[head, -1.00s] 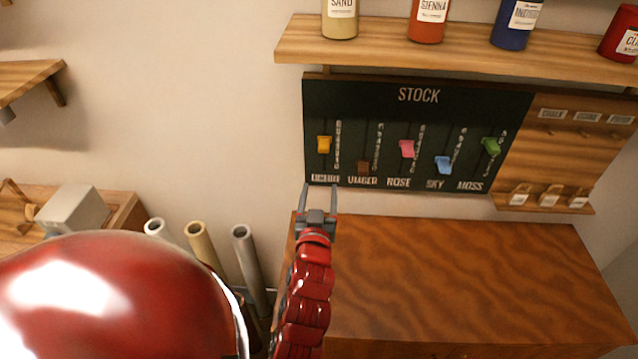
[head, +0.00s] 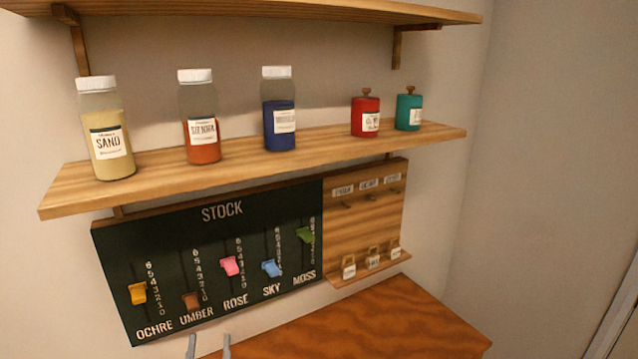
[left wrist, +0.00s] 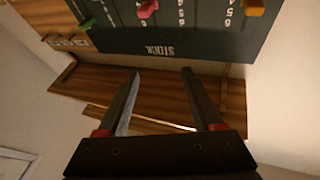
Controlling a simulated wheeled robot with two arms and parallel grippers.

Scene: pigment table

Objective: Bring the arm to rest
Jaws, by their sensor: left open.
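My left gripper (head: 208,346) shows only as two grey fingertips at the bottom edge of the head view, just below the stock board (head: 215,262). In the left wrist view the left gripper (left wrist: 157,95) is open, with nothing between its two fingers. The dark board also shows there (left wrist: 205,40), upside down, apart from the fingertips as far as I can tell. The rest of the left arm is out of the head view. My right gripper is not in view.
The board carries several coloured sliders, such as the ochre one (head: 138,293). A wooden shelf (head: 260,163) above holds jars, including the sand jar (head: 108,140). A wooden panel (head: 365,225) with small tags is at the right. The brown tabletop (head: 390,325) is bare where visible.

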